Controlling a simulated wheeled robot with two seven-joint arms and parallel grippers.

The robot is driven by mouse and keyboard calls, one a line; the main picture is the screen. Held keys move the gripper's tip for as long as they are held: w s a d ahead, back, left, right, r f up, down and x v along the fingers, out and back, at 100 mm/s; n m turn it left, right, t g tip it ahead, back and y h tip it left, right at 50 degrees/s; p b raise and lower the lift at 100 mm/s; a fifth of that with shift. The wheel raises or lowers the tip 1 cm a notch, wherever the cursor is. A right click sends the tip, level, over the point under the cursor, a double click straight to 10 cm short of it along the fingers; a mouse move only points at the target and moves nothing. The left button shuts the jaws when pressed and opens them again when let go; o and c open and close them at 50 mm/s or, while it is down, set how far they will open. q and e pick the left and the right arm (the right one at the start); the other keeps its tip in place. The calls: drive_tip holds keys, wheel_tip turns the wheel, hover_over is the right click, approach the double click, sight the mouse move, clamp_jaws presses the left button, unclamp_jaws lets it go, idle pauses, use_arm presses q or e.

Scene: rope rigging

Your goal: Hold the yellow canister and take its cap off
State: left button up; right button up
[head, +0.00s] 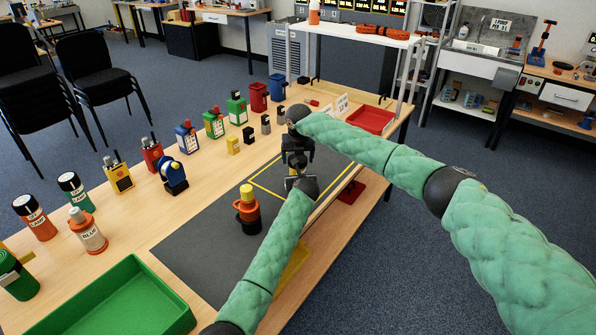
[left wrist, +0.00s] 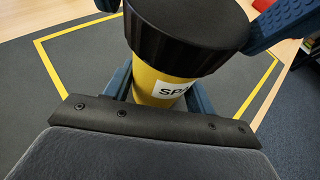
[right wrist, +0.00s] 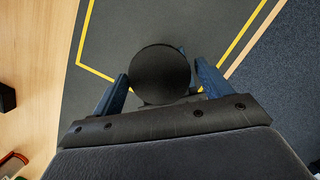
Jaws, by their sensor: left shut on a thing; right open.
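The yellow canister (left wrist: 165,88) stands upright in the left wrist view, with a wide black cap (left wrist: 188,38) on top and a white label partly readable as "SP". My left gripper (head: 299,183) is shut on its yellow body, below the cap. My right gripper (head: 297,152) is above it and open. In the right wrist view the round black cap (right wrist: 160,75) lies between its spread blue fingers, seen from above. Parts of those fingers also show beside the cap in the left wrist view. In the head view the grippers mostly hide the canister.
An orange and black object (head: 248,212) stands on the grey mat (head: 200,262) left of my left arm. A green tray (head: 120,305) is at the near left, a red tray (head: 369,120) at the far right. Several bottles and boxes line the table's left side.

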drive_tip(key=m+h, duration=0.1)
drive_tip(key=m, duration=0.3)
drive_tip(key=shift+a, duration=0.15)
drive_tip(key=shift+m+g+h, duration=0.3)
drive_tip(key=shift+m+h, duration=0.1)
drive_tip(key=shift+m, duration=1.6)
drive_tip(key=shift+c, duration=0.4)
drive_tip(key=c, duration=0.7)
drive_tip(key=n, duration=0.3)
drive_tip(key=n+y, duration=0.1)
drive_tip(key=n, duration=0.2)
drive_tip(key=shift+n+y, duration=0.3)
drive_tip(key=shift+n, duration=0.1)
drive_tip(key=n, duration=0.4)
drive_tip(key=n+y, duration=0.1)
drive_tip(key=shift+d+n, duration=0.25)
drive_tip(key=shift+n, duration=0.15)
drive_tip(key=o, duration=0.8)
